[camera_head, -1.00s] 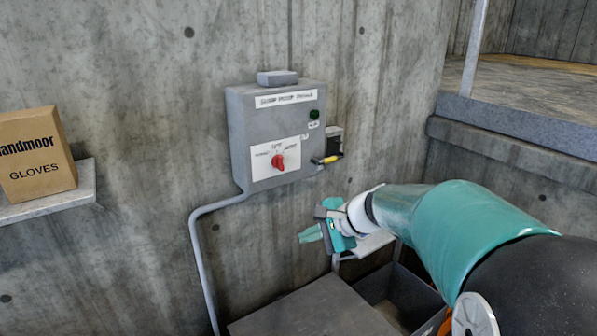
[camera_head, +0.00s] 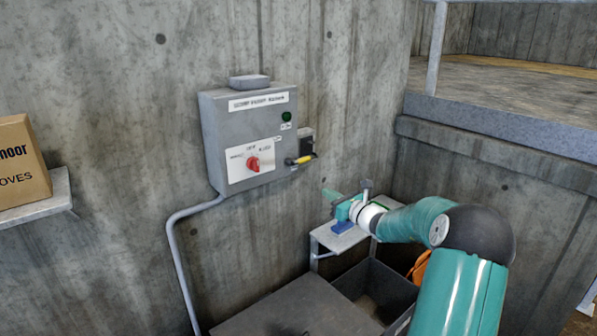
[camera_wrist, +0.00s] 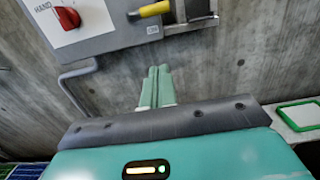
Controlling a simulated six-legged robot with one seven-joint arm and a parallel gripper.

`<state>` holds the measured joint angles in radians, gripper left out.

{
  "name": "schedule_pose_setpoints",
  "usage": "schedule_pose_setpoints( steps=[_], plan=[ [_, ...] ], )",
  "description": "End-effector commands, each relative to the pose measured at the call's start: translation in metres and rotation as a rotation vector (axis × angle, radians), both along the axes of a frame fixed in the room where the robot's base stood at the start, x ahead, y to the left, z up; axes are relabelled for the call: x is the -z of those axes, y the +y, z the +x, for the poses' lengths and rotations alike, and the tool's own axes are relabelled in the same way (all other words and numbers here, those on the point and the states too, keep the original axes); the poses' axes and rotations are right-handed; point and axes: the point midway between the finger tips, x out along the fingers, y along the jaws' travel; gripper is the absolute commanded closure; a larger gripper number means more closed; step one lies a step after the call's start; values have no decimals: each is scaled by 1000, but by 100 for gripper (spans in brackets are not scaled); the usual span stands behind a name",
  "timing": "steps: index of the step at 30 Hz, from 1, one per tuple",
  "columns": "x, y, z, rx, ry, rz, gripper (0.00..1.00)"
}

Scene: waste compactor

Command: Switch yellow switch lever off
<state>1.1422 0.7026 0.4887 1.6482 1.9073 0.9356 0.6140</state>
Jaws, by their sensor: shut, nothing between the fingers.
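The yellow switch lever (camera_head: 304,160) sticks out at the lower right side of a grey control box on the concrete wall. In the wrist view the yellow lever (camera_wrist: 154,9) shows at the top, lying roughly level, with a small label just below it. My gripper (camera_head: 330,195) is below and to the right of the lever, apart from it. In the wrist view my gripper's two green fingers (camera_wrist: 156,72) are together and empty, pointing up toward the box's underside.
The grey control box (camera_head: 212,120) carries a red rotary knob (camera_head: 253,164) and a green lamp (camera_head: 286,116). A small shelf (camera_head: 325,236) is under my gripper. A grey bin (camera_head: 395,290) stands below. A gloves carton (camera_head: 22,165) sits at left.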

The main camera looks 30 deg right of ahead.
Motion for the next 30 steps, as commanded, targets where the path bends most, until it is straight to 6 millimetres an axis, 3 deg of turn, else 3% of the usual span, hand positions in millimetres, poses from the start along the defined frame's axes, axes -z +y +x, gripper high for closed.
schedule_pose_setpoints(
  steps=[9,14,29,30],
  plan=[
    [0,-6,-3,9,-1,3,100],
    [0,-3,7,6,-2,3,100],
    [-4,14,101,2,-1,2,100],
    [-13,13,101,3,-3,-2,100]
  ],
)
